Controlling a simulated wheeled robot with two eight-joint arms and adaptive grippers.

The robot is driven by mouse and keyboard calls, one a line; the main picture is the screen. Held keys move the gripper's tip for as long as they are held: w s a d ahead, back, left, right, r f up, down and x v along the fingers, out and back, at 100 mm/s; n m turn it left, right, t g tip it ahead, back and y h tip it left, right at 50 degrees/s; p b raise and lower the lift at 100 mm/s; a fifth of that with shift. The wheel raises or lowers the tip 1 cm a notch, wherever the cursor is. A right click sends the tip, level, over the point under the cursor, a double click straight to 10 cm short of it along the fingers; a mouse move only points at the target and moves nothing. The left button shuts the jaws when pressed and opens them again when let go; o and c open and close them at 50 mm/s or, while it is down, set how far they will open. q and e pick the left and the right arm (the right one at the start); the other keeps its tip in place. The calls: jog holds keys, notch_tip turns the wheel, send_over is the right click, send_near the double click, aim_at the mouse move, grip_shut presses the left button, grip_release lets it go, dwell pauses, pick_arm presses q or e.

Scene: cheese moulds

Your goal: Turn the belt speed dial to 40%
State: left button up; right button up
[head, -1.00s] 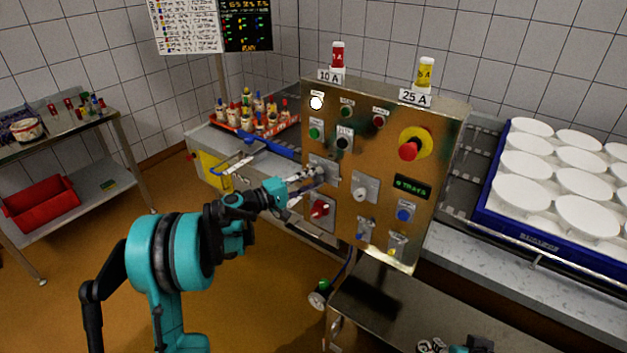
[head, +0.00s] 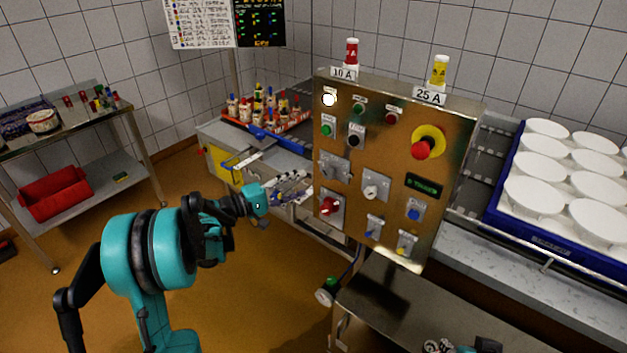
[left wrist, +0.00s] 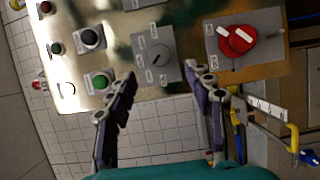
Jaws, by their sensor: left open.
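A grey dial plate (head: 333,166) sits on the left of the brass-coloured control panel (head: 440,150); its labels are too small to read. The left wrist view shows a grey knob (left wrist: 157,58) on this plate, with a pale pointer line and small labels around it. A second plate with a pale knob (head: 372,190) is right of it; I cannot tell which is belt speed. My left gripper (head: 292,184) is open and empty, apart from the panel. In the left wrist view its fingers (left wrist: 166,80) are spread below the knob. Part of my right arm shows at the bottom edge.
A red rotary switch (head: 330,206), a green button (head: 327,130), a black selector (head: 356,138) and a red-yellow emergency stop (head: 424,147) surround the dials. A steel table (head: 400,300) stands below the panel. Open floor lies left of it.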

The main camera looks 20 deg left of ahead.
pick_arm(q)
jog(key=shift+v, duration=1.5)
jog(key=s+d+f+m+g+y, duration=0.25)
jog(key=s+d+g+y, duration=0.2)
jog(key=s+d, duration=0.7)
jog(key=s+f+m+g+y, duration=0.1)
jog(key=s+f+m+y, duration=0.1)
jog(key=s, duration=0.6)
jog(key=s+f+m+y, duration=0.2)
jog(key=s+m+y, duration=0.3)
jog(key=s, duration=0.3)
jog(key=shift+s+f+g, duration=0.15)
jog(key=shift+s+g, duration=0.05)
jog(key=shift+g, duration=0.15)
